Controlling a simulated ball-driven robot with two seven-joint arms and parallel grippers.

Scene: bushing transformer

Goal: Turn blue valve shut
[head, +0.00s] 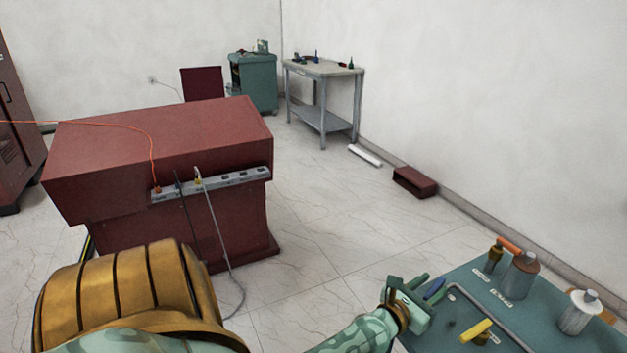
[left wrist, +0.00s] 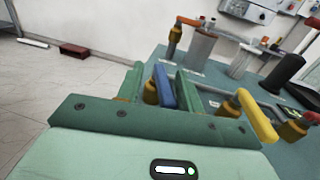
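The blue valve handle (head: 434,288) is at the left edge of the teal panel (head: 466,281). In the left wrist view the blue handle (left wrist: 164,88) shows between my two green fingers, with a brass valve body (left wrist: 150,93) beside it. My left gripper (head: 424,286) is at this valve, with its fingers apart. In the left wrist view the left gripper (left wrist: 160,78) is open, one finger on each side of the handle. I cannot tell whether either finger touches it. The valve's lower part is hidden by the gripper. My right gripper is not in view.
A yellow valve handle (head: 475,329) is just right of the gripper, and a grey pipe (head: 490,317) runs beside it. An orange handle (head: 509,244) and grey cylinders (head: 521,275) stand farther back. A dark red cabinet (head: 160,160) is at left; open floor (head: 325,225) lies between.

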